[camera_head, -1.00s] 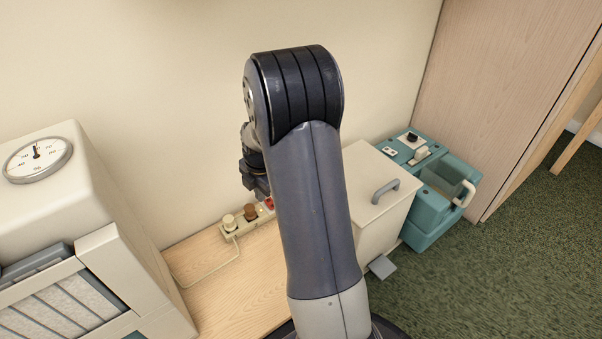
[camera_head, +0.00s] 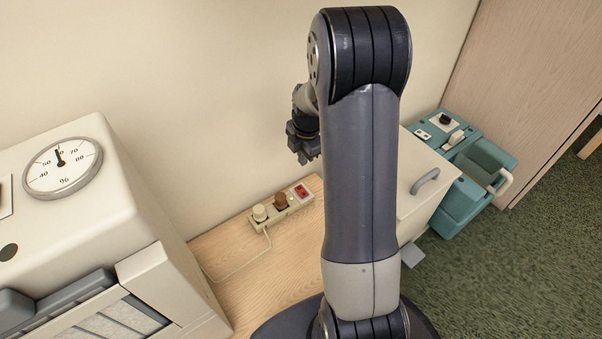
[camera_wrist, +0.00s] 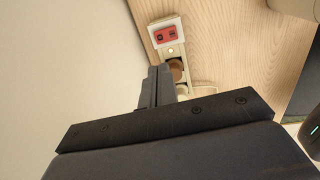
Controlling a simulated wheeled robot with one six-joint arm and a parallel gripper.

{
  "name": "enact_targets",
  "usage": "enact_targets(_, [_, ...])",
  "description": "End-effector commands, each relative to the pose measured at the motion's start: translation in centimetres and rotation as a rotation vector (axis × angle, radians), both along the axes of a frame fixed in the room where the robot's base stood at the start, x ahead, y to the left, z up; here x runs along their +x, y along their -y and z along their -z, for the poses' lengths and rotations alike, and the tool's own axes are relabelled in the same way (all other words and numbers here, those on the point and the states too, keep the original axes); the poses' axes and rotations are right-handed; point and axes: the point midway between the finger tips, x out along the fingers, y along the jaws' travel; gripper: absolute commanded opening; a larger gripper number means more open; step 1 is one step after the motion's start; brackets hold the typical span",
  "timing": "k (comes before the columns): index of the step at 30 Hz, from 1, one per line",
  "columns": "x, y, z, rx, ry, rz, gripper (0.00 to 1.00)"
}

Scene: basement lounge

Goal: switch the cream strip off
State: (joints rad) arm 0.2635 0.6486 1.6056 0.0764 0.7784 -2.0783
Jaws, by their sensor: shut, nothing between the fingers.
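The cream strip (camera_head: 285,206) lies on a wooden surface against the wall, with a cream plug (camera_head: 260,212) and a brown plug (camera_head: 281,201) in it. Its red switch (camera_head: 301,191) is at the right end, and the cream cord runs off to the left. In the wrist view the red switch (camera_wrist: 165,35) is at the top, with a small lit spot (camera_wrist: 170,50) beside it. My gripper (camera_head: 305,157) is shut and empty, above the strip and apart from it. In the wrist view my gripper's fingers (camera_wrist: 158,75) overlap part of the plug end of the strip.
A cream cabinet with a round gauge (camera_head: 62,167) stands at the left. A cream lidded bin (camera_head: 420,170) and a teal machine (camera_head: 465,185) stand at the right. The wooden top (camera_head: 265,275) in front of the strip is clear.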

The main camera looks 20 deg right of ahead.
Motion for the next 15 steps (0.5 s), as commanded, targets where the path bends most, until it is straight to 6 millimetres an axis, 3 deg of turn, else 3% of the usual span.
enact_targets(15, [1.1,-0.3,10.4,0.001,-0.003,-0.001,0.0])
